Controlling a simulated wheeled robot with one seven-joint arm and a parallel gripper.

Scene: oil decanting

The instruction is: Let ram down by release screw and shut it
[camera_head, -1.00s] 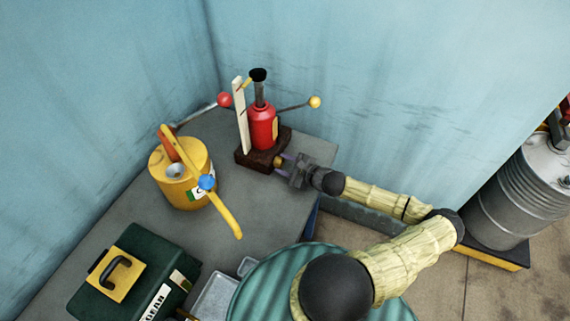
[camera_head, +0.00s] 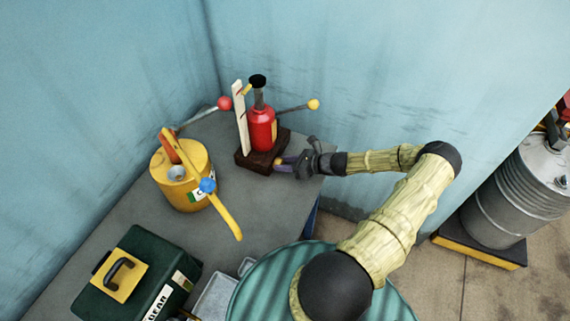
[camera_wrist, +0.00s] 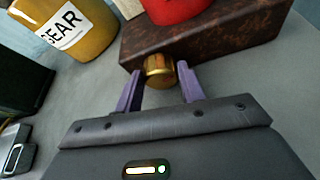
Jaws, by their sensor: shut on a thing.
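The red jack (camera_head: 262,129) stands upright on a dark brown block base (camera_head: 258,161) at the table's back corner. Its grey ram (camera_head: 259,98) sticks up from the top with a black cap (camera_head: 257,81). A white upright strip (camera_head: 239,118) with a yellow pointer stands beside it. The brass release screw (camera_wrist: 159,70) juts from the base's side in the wrist view. My gripper (camera_head: 284,163) comes in level from the right. Its purple fingers sit on either side of the screw's knob, shut on it. The screw's thread is hidden.
A yellow can (camera_head: 181,182) with a long spout stands left of the jack. A green case (camera_head: 135,274) lies at front left on the grey table (camera_head: 232,195). A lever with a yellow ball (camera_head: 313,104) sticks out above my wrist. Blue walls close in behind.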

